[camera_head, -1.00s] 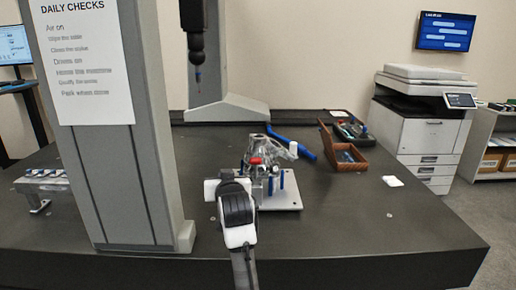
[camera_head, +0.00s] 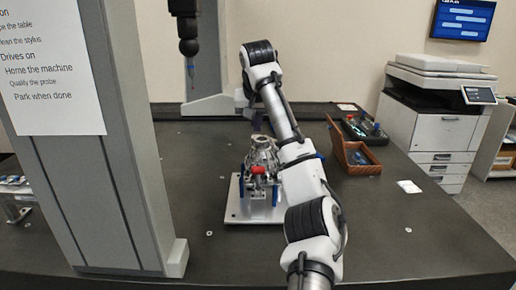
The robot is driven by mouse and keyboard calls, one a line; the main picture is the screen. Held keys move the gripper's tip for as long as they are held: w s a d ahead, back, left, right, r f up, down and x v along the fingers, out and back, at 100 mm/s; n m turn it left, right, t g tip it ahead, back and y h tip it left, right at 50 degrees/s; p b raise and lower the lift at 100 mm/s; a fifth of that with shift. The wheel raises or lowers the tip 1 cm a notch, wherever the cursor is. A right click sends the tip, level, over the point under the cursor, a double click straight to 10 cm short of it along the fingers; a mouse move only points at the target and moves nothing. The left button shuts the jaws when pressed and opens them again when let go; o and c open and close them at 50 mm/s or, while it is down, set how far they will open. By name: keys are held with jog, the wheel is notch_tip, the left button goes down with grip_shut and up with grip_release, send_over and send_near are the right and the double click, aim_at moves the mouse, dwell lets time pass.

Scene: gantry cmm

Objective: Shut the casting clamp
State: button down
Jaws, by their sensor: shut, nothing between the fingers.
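The metal casting (camera_head: 262,155) stands on a light fixture plate (camera_head: 238,214) on the dark table, with blue posts (camera_head: 247,190) around it. A red part (camera_head: 258,170) shows at its front. The casting clamp's blue handle is hidden behind my arm, so I cannot tell how the clamp stands. My arm reaches across the right side of the fixture. My gripper (camera_head: 256,122) is above and behind the casting, small and partly covered by my wrist. It is shut and empty; I cannot tell whether it touches the handle.
A grey gantry column (camera_head: 110,190) with a checklist stands close on the left. The probe head (camera_head: 188,40) hangs behind the fixture. A brown open box (camera_head: 358,165) and a tool tray (camera_head: 365,132) lie to the right.

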jog(key=p, duration=0.2)
send_over(258, 176)
jog(key=w, duration=0.4)
notch_tip(258, 176, down, 9)
jog(key=shift+r, duration=0.2)
jog(key=shift+s+f, duration=1.3)
jog(key=shift+s, duration=0.2)
jog(key=shift+f, duration=0.15)
